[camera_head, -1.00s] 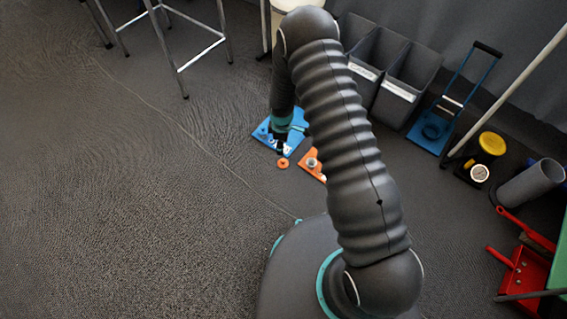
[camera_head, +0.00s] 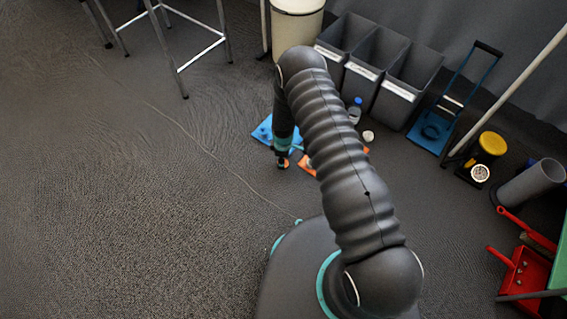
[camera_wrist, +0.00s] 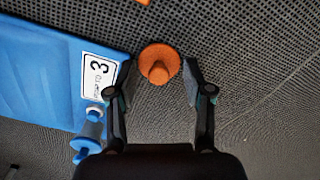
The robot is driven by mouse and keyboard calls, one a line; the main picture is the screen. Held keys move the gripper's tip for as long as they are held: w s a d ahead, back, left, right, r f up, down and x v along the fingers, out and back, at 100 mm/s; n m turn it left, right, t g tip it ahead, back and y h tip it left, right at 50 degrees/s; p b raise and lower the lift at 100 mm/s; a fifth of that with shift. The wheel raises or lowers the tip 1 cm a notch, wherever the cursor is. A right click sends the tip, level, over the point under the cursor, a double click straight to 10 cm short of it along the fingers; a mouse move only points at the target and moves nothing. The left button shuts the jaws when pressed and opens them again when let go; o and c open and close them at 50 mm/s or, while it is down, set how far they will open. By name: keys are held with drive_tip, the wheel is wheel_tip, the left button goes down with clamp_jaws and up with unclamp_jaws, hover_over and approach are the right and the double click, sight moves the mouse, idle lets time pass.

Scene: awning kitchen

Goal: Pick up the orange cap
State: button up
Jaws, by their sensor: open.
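The orange cap (camera_wrist: 160,63), a round disc with a raised knob, lies on the dark textured floor in the wrist view. My gripper (camera_wrist: 158,80) is open, with one finger on each side of the cap and nothing held. I cannot tell whether the fingers touch the cap. In the head view my gripper (camera_head: 282,163) is low over the floor and mostly hides the cap.
A blue board (camera_wrist: 45,65) with a label marked 3 and a blue knobbed part (camera_wrist: 90,130) lies left of the cap. An orange board (camera_head: 306,164) is partly behind my arm. Grey bins (camera_head: 402,90) stand at the back.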

drive_tip(key=shift+f, duration=0.1)
drive_tip(key=shift+c, duration=0.2)
drive_tip(key=c, duration=0.8)
